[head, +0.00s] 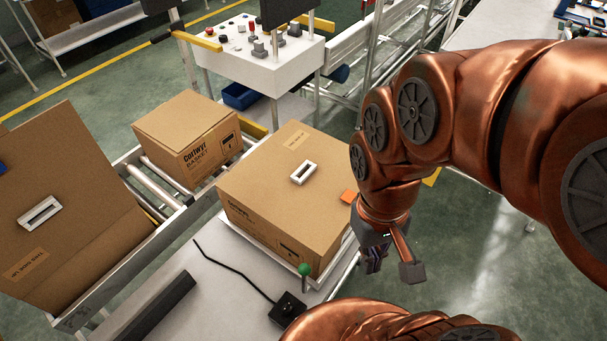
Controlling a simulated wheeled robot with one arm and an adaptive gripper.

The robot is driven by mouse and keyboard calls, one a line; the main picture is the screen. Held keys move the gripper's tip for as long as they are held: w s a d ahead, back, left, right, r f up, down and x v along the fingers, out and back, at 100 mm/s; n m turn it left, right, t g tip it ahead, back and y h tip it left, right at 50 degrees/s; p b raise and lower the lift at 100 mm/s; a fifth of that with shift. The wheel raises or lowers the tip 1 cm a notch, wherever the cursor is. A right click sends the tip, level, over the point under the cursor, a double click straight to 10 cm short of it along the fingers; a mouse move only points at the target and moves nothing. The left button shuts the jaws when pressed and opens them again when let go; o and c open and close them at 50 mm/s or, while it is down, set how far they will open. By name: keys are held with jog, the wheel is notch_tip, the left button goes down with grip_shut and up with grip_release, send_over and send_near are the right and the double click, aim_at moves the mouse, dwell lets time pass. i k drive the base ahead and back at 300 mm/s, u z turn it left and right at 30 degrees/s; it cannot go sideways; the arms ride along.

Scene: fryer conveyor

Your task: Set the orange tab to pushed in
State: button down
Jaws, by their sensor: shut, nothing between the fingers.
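I cannot tell how far the tab stands out. My gripper (376,261) points down to the right of the box, below and right of the tab in the picture. It is shut and holds nothing. It appears apart from the tab, and its fingertips are small and dark here.
A white handle (303,173) sits on the box top. A green-knobbed lever (304,270) and a black cabled control box (287,308) are in front. Another box (187,136) rests on rollers behind left; a large carton (62,205) stands left. Open floor lies right.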

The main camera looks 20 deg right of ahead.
aim_at(348, 196)
jog(key=z, duration=0.95)
jog(key=k, duration=0.45)
jog(key=u, duration=1.2)
